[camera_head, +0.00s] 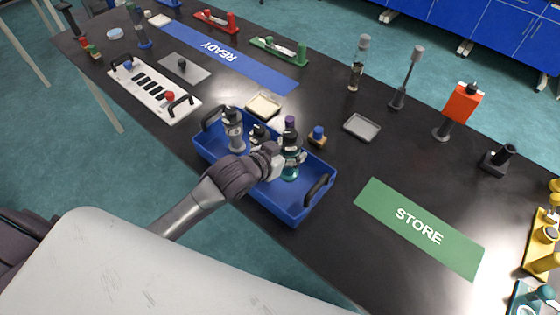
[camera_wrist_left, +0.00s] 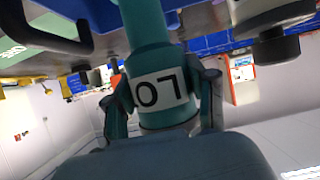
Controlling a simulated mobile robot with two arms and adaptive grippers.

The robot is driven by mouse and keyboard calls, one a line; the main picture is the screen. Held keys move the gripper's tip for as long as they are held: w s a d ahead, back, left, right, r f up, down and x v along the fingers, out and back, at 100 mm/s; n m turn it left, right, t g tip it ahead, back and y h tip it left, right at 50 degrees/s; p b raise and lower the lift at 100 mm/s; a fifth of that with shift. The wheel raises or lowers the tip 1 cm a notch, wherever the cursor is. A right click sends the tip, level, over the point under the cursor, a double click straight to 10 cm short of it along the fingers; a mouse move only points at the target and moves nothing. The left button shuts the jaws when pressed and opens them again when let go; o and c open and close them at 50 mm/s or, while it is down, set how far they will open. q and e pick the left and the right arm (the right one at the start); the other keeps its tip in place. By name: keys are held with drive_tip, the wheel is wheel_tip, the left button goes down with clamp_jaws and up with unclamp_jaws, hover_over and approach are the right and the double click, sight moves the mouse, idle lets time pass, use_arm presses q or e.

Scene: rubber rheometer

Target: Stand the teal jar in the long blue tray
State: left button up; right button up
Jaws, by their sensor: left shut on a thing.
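My left gripper (camera_head: 292,158) is shut around the jar from the left. In the left wrist view the teal jar (camera_wrist_left: 147,28) shows between the fingers, with a white label reading "LO". The gripper hides part of the jar. I cannot tell whether its base touches the tray floor. My right gripper is not in view.
A grey dark-capped bottle (camera_head: 235,133) stands in the tray's left part, with another dark-capped container (camera_head: 259,133) beside it. The tray has black end handles, the right one (camera_head: 317,189) close to the jar. A green STORE mat (camera_head: 419,226) lies to the right.

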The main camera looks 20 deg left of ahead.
use_arm(q)
wheel_tip(320, 180, down, 2)
drive_tip(key=shift+w+d+f, duration=0.15)
wheel_tip(320, 180, down, 3)
drive_tip(key=shift+w+f, duration=0.1)
drive_tip(key=shift+f, duration=0.5)
drive_tip(key=o, duration=1.3)
drive_tip(key=shift+c, duration=0.2)
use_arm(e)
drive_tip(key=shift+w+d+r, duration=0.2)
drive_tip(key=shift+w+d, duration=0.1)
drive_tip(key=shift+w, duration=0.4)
use_arm(q)
drive_tip(key=shift+r+p, duration=0.2)
drive_tip(key=shift+p, duration=0.1)
drive_tip(key=b+v, duration=0.1)
drive_tip(key=v, duration=0.9)
drive_tip(key=shift+s, duration=0.4)
drive_tip(key=shift+s+a+r, duration=0.25)
drive_tip(key=shift+s+r, duration=0.15)
drive_tip(key=shift+s, duration=0.1)
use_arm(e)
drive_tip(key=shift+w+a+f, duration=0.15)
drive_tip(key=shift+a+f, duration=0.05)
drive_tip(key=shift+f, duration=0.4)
